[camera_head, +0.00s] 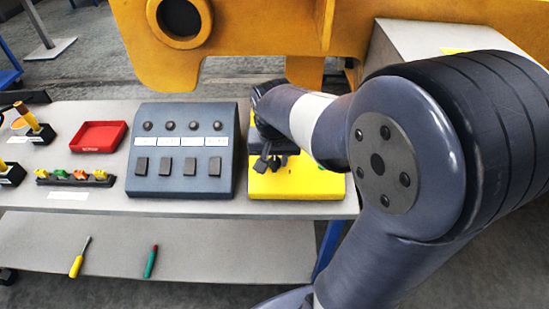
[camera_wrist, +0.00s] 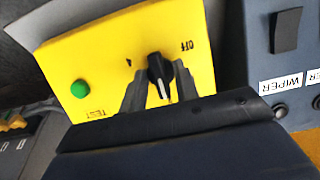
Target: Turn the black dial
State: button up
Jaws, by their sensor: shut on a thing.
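The black dial (camera_wrist: 158,67) sits on the face of a yellow box (camera_wrist: 100,50) in the wrist view. An "OFF" mark is to its upper right and a small black mark to its left. My gripper (camera_wrist: 161,82) has its two dark fingers on either side of the dial and is shut on it. In the head view my gripper (camera_head: 268,162) is over the yellow box (camera_head: 310,185), and the dial cannot be made out there.
A green button (camera_wrist: 80,89) beside "TEST" is on the same face. A dark grey switch panel (camera_head: 184,182) stands just left of the yellow box. A red tray (camera_head: 98,137) and a rack of small coloured parts (camera_head: 75,179) are farther left. Two screwdrivers lie on the lower shelf (camera_head: 200,255).

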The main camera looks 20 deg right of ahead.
dwell(0.4)
jog(key=o, duration=0.6)
jog(key=shift+r, duration=0.1)
jog(key=d+v, duration=0.1)
jog(key=v, duration=0.9)
jog(key=shift+a+r, duration=0.35)
jog(key=shift+a, duration=0.1)
jog(key=shift+s, duration=0.1)
jog(key=x, duration=1.1)
jog(key=shift+a, duration=0.1)
jog(key=shift+n, duration=0.3)
jog(key=shift+r, duration=0.1)
